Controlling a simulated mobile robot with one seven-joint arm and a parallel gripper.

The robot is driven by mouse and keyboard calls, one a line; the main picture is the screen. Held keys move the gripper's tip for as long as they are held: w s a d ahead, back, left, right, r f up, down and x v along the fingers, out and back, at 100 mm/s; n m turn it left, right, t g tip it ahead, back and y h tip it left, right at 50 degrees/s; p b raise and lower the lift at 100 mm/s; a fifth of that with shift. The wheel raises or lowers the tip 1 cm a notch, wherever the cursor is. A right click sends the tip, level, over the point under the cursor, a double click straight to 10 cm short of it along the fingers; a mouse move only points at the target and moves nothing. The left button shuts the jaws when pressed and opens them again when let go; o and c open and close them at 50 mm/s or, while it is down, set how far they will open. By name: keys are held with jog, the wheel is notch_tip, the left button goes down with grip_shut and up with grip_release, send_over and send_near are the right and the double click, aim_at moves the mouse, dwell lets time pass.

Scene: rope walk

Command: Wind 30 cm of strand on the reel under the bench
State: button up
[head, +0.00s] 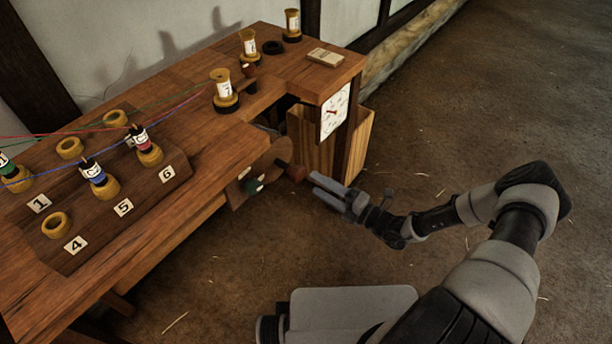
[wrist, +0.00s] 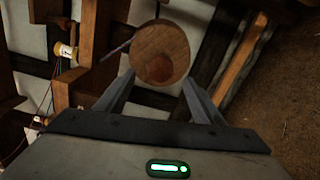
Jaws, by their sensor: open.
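The reel (head: 264,166) is a round wooden disc under the bench's front edge. A crank with a reddish-brown knob (head: 297,172) sticks out from it. In the wrist view the reel's disc (wrist: 153,42) is straight ahead, with the knob (wrist: 159,70) in front of it. My gripper (head: 318,185) is open and empty, its fingertips just right of the knob. In the wrist view the knob shows between the two fingertips (wrist: 158,82); I cannot tell whether they reach around it. Red, green and blue strands (head: 180,106) run over the bench top.
The wooden bench (head: 210,150) fills the left. A white dial (head: 335,111) hangs on its right end, by a wooden bin (head: 358,140). Bobbins stand on top, including a yellow one (head: 224,88), and a numbered board (head: 100,215) holds wooden cups. The floor (head: 480,110) at right is clear.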

jog(key=v, duration=0.9)
jog(key=shift+p, duration=0.35)
jog(key=s+r+m+g+h, duration=0.2)
jog(key=s+r+m+h, duration=0.35)
jog(key=r+m, duration=0.65)
jog(key=s+d+r+m+g+h, duration=0.15)
jog(key=s+r+m+h, duration=0.45)
jog(key=r, duration=1)
jog(key=s+r+m+g+h, duration=0.25)
jog(key=s+r+m, duration=0.55)
jog(key=r+m, duration=0.5)
notch_tip(320, 180, up, 22)
jog(key=p, duration=2.1)
jog(key=shift+r+n+t+p, duration=0.25)
jog(key=shift+n+t+p, duration=0.05)
jog(key=shift+n+p, duration=0.1)
